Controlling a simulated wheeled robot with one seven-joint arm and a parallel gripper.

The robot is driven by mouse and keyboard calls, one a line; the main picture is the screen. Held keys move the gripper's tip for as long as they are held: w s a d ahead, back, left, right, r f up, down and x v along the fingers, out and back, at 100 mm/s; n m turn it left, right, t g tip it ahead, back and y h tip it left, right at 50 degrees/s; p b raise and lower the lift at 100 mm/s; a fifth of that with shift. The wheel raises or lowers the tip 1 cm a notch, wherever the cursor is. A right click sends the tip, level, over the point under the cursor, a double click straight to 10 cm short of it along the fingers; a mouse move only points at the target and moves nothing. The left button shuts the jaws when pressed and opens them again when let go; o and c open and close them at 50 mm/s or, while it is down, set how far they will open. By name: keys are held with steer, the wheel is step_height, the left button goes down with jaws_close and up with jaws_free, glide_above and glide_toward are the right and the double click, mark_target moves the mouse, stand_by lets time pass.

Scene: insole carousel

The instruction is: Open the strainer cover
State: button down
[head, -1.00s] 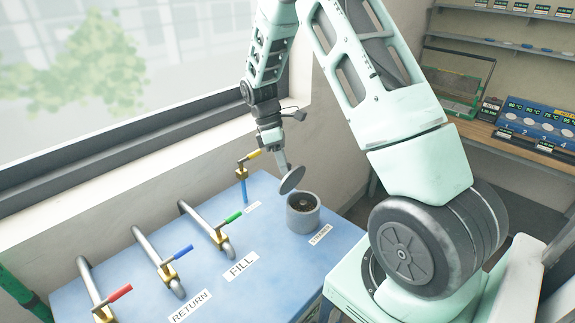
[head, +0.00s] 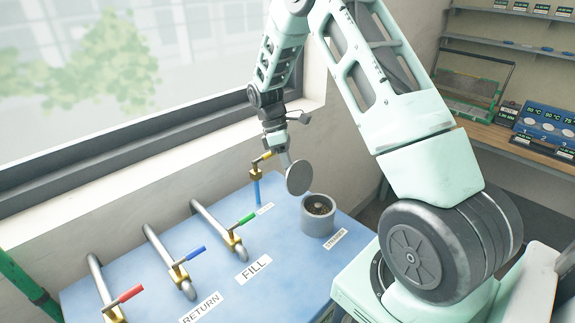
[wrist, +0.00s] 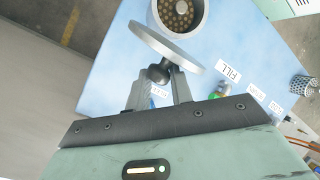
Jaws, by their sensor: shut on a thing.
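The strainer (head: 318,217) is a grey round cup on the blue bench, with its top open and a perforated interior showing; it also shows in the wrist view (wrist: 205,10). Its cover (head: 298,178) is a grey disc, off the cup and held steeply tilted just left of and above it. In the wrist view the cover (wrist: 168,45) has a dark knob (wrist: 157,74). My gripper (head: 285,158) is shut on this knob, clear in the wrist view (wrist: 158,80). The cover and the cup look apart.
The blue bench (head: 275,285) carries pipes with a yellow handle (head: 262,157), a green handle (head: 244,219), a blue handle (head: 182,256) and a red handle (head: 130,293). A window wall runs behind. A wooden shelf desk (head: 520,150) stands at the right.

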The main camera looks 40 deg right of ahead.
steer(key=shift+w+d+f, duration=0.2)
steer(key=shift+d+f, duration=0.1)
steer(key=shift+d, duration=0.1)
steer(key=c, duration=1.3)
jaws_free()
steer(key=shift+w+f, duration=0.1)
steer(key=shift+c, duration=0.2)
steer(key=shift+o, duration=0.9)
steer(key=shift+w+d+f, duration=0.1)
steer(key=shift+w+d, duration=0.05)
steer(key=shift+a, duration=0.2)
steer(key=shift+a+r, duration=0.1)
steer(key=shift+r, duration=0.15)
steer(key=b+v, duration=0.4)
steer(key=v, duration=1.3)
steer(key=shift+r+b, duration=0.2)
steer(key=shift+b, duration=0.1)
steer(key=shift+a, duration=0.1)
